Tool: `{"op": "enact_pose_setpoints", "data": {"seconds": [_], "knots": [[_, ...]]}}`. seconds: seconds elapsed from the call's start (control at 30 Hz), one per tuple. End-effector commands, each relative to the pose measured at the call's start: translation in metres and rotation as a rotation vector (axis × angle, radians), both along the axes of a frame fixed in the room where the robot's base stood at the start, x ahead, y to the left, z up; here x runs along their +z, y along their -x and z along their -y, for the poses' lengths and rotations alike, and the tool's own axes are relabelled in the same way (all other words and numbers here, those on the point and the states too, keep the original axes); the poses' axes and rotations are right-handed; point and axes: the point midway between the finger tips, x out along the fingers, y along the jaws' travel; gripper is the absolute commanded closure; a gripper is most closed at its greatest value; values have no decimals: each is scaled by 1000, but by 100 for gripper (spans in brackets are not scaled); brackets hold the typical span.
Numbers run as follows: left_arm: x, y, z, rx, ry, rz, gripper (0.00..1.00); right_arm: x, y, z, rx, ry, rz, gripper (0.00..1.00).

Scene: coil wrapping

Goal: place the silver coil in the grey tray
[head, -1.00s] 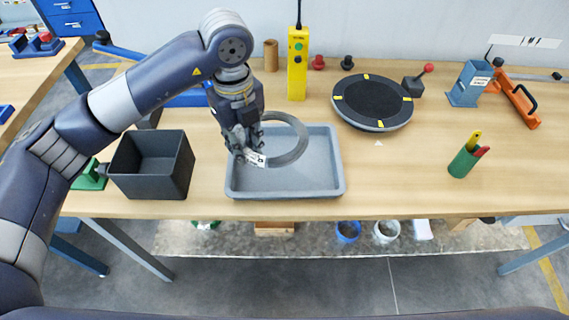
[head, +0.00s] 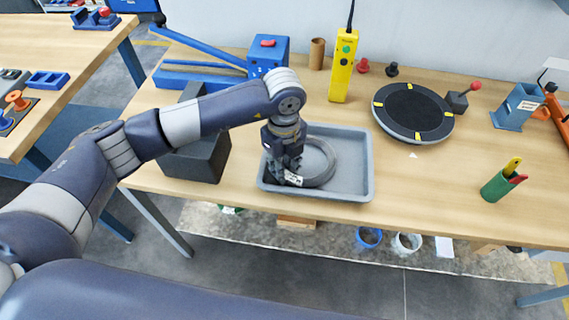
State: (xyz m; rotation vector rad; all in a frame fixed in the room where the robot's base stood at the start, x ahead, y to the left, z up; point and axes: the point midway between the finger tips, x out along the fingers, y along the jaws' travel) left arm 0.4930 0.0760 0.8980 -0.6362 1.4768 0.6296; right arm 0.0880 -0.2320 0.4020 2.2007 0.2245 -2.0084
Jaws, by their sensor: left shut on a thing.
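The silver coil (head: 328,172), a grey ring with a white label, is inside the grey tray (head: 362,165) in the head view, towards the tray's left half. My left gripper (head: 284,172) is shut on the coil's left side, low over the tray. The coil looks close to flat, but I cannot tell whether it touches the tray floor. The fingertips are partly hidden by the gripper body. My right gripper is not in view.
A dark bin (head: 205,155) stands left of the tray, partly behind my left arm. A black turntable (head: 413,110) and a yellow control box (head: 342,68) stand behind. A green pen cup (head: 497,185) stands at right. Bench between tray and cup is clear.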

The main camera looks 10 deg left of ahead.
Motion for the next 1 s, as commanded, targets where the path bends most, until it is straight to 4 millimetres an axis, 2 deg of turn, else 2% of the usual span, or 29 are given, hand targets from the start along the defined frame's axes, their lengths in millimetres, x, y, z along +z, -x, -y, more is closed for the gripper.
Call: {"op": "enact_pose_setpoints", "data": {"seconds": [0.3, 0.33, 0.4, 0.8, 0.87, 1.0], "knots": [[-2, -1, 1, -1, 2, 4, 100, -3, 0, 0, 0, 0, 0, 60], [-2, 0, 0, -1, 0, 1, 71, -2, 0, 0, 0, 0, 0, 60], [-2, 0, 0, -1, 0, 1, 57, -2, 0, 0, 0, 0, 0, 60], [3, -1, 0, -1, 1, 3, 57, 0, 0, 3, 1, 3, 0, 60], [8, -2, 1, -1, 1, 6, 57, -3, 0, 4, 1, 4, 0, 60], [34, -2, 1, -2, 3, 9, 57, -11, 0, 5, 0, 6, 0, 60]]}}
